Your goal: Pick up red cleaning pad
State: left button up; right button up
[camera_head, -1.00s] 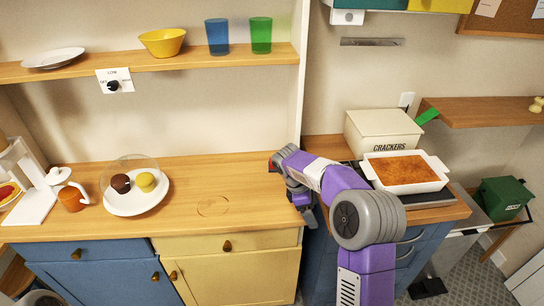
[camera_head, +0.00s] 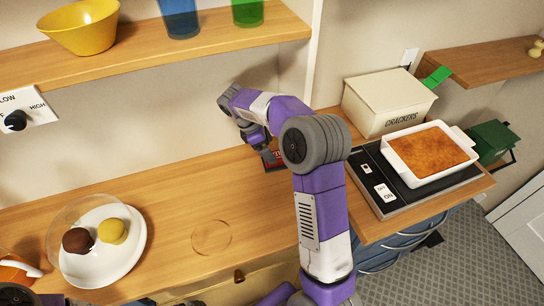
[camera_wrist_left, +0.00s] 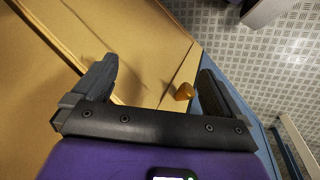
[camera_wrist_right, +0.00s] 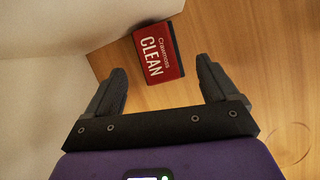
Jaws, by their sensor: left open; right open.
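The red cleaning pad (camera_wrist_right: 158,53), lettered CLEAN in white with dark edges, lies on the wooden counter close to the wall in the right wrist view. In the head view only a small red part of it (camera_head: 270,156) shows beneath my right gripper (camera_head: 258,143), which hides the rest. My right gripper is open and empty, its fingers pointing towards the pad, which lies beyond the fingertips and apart from them. My left gripper (camera_wrist_left: 158,68) is open and empty over the yellow cabinet front, by an orange knob (camera_wrist_left: 184,91).
A plate with a brown and a yellow cake (camera_head: 112,231) under a clear dome stands at the counter's left. A hot plate (camera_head: 367,181) bears a white baking dish (camera_head: 462,160); a crackers box (camera_head: 385,103) stands behind. A shelf (camera_head: 215,31) overhangs the counter. The counter's middle is clear.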

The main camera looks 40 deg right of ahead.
jog(key=shift+s+d+f, duration=0.15)
jog(key=shift+f, duration=0.25)
jog(key=x, duration=0.1)
jog(key=b+x, duration=0.2)
jog(key=shift+w+d+f, duration=0.1)
jog(key=shift+w+f, duration=0.1)
jog(key=shift+f, duration=0.2)
jog(key=shift+s+d+f, duration=0.1)
jog(key=shift+d+f, duration=0.1)
jog(key=shift+f, duration=0.2)
jog(key=shift+c, duration=0.2)
jog(key=c, duration=1.1)
jog(key=shift+r, duration=0.1)
